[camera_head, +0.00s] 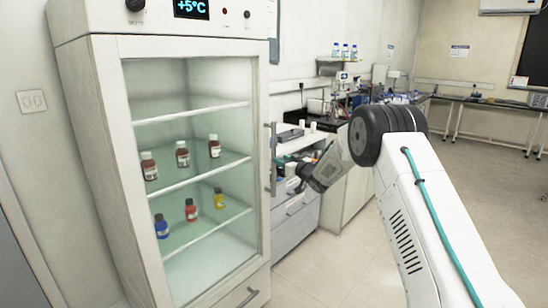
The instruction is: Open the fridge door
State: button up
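The fridge (75,120) is a tall white cabinet at the left with a glass door (215,105) in a white frame. The door looks shut. Its grey vertical bar handle (272,140) is on the right edge of the door. My arm reaches in from the right, and my gripper (287,170) is just right of the handle's lower half, pointing left towards it. The fingers are small and dark against the clutter behind, so I cannot tell whether they are open or touch the handle.
Several small bottles (182,154) stand on the shelves inside the fridge. A drawer with a handle (247,297) is below the door. A bench with drawers (295,222) and lab items is behind my gripper. The floor (325,275) in front of the bench is clear.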

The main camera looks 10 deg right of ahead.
aim_at(275, 156)
jog(key=x, duration=0.6)
jog(key=shift+w, duration=0.15)
grip_shut()
